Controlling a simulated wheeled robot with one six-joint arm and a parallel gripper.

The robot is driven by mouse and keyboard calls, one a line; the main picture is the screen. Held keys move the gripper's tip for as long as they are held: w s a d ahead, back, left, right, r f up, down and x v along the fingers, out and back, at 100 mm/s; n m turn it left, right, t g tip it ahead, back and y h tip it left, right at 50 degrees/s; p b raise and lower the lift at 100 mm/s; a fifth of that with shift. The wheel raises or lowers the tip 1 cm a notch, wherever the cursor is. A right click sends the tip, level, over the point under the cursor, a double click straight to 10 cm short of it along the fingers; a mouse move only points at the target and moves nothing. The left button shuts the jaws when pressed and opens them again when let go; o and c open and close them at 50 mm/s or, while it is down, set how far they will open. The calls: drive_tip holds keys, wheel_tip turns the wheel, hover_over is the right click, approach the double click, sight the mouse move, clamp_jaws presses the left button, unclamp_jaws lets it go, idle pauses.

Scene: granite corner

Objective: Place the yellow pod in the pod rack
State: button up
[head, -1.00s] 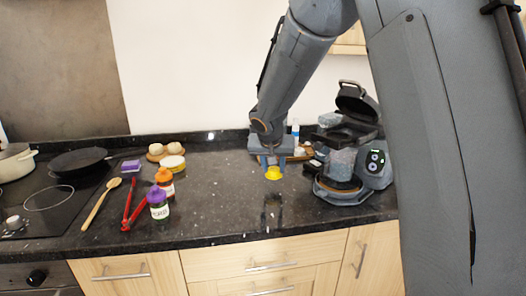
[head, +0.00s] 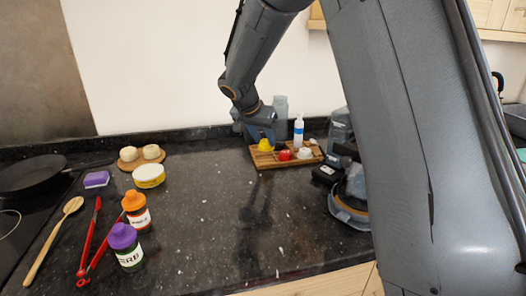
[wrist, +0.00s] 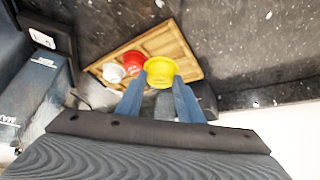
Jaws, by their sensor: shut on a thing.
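The yellow pod (wrist: 160,70) is held between the two fingertips of my gripper (wrist: 160,84) in the wrist view. In the head view the yellow pod (head: 265,144) shows below my gripper (head: 262,132), over the left part of the wooden pod rack (head: 266,163). The rack also shows in the wrist view (wrist: 170,42), with several recesses. A red pod (head: 285,155) and a white pod (head: 305,153) are at the rack. I cannot tell how far above the rack the yellow pod is.
A white bottle with a blue label (head: 298,131) stands behind the rack. The coffee machine (head: 350,190) is to its right, partly hidden by my arm. The middle counter is clear.

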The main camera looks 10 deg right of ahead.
sight(263, 148)
drive_tip(key=shift+f+p, duration=0.4)
drive_tip(key=shift+f, duration=2.1)
drive_tip(key=shift+f, duration=0.15)
drive_tip(key=o, duration=0.8)
drive_tip(key=shift+r, duration=0.2)
drive_tip(key=b+v, duration=0.2)
drive_tip(key=v, duration=1)
drive_tip(key=shift+b, duration=0.4)
drive_tip(key=shift+s+d+r, duration=0.1)
